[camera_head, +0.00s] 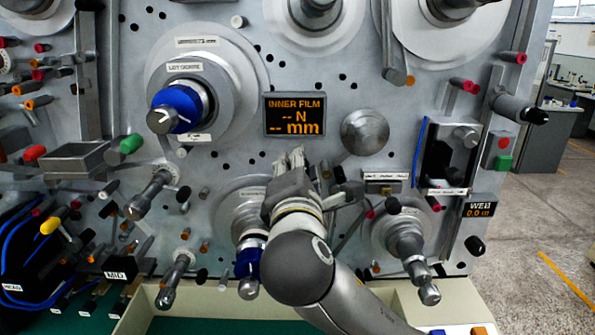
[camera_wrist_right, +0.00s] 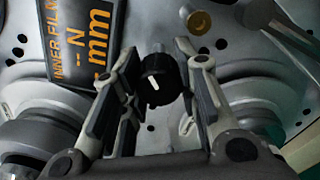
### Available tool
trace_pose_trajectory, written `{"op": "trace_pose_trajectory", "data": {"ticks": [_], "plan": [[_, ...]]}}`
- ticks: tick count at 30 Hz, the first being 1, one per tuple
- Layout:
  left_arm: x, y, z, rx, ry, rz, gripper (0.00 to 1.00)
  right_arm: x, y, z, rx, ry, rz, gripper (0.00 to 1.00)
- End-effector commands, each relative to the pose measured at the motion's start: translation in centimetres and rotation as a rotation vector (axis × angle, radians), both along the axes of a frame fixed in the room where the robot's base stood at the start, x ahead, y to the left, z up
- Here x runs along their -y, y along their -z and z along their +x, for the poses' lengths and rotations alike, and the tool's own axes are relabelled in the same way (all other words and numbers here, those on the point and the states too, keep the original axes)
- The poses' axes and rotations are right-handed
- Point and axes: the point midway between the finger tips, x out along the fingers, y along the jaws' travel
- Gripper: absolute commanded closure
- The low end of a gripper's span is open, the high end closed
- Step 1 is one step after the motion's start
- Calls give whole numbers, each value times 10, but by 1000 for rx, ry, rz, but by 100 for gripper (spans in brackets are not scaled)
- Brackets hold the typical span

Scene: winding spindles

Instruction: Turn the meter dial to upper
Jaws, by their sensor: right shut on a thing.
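The meter dial (camera_wrist_right: 155,72) is a small round black knob with a short white mark, slightly tilted in the right wrist view. My right gripper (camera_wrist_right: 158,82) has its fingers on both sides of the dial and is shut on it. In the head view, my right gripper (camera_head: 290,158) is just below the meter display (camera_head: 295,116) and hides the dial. The display reads "INNER FILM -- N -- mm" in orange; it also shows in the right wrist view (camera_wrist_right: 85,40), rotated. My left gripper is in neither view.
A spindle with a blue collar (camera_head: 178,108) is left of the display. A domed metal disc (camera_head: 365,131) is to its right. Spindle rods (camera_head: 152,193) and (camera_head: 410,245) stick out on both sides of my right arm. A small "WEB" display (camera_head: 480,209) is at the right.

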Motion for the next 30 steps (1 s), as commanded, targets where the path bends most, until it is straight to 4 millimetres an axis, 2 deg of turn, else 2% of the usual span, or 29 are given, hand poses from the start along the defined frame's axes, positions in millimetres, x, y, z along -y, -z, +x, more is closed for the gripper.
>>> {"op": "trace_pose_trajectory", "data": {"ticks": [6,15,30], "plan": [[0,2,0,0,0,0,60,-1,1,0,-4,0,202,95],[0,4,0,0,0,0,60,-1,1,0,-4,1,413,95],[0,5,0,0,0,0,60,-1,0,0,-4,1,542,95]]}}
